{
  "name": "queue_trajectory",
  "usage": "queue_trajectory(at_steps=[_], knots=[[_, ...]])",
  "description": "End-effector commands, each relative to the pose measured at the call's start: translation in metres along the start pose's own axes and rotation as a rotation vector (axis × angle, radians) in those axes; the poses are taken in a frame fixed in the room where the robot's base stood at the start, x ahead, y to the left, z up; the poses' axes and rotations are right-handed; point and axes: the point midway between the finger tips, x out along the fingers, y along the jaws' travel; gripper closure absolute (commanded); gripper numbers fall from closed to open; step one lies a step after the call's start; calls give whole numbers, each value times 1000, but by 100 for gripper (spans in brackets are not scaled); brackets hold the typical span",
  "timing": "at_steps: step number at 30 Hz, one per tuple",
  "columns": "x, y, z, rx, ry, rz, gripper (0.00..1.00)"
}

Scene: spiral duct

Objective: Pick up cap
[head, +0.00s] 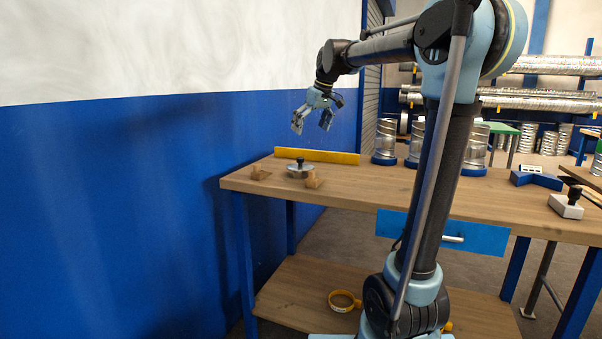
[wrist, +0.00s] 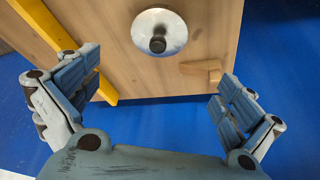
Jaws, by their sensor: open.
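The cap is a round silver metal disc with a black knob, lying on the wooden workbench at its left end. It shows in the head view (head: 301,170) and in the wrist view (wrist: 161,27), top middle, with the knob facing the camera. My gripper (head: 312,122) is open and empty, in the air above the bench and the cap. In the wrist view my gripper (wrist: 155,95) has its fingers spread wide, and the cap appears beyond the gap between them, not touched.
A yellow bar (head: 318,156) lies behind the cap. The blue wall (head: 130,200) is close on the left. Several metal duct pieces (head: 386,140) stand farther right on the workbench (head: 400,192).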

Motion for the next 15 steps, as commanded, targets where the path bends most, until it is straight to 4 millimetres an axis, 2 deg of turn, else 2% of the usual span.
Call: queue_trajectory(at_steps=[15], knots=[[88,6,4,9,0,4,0]])
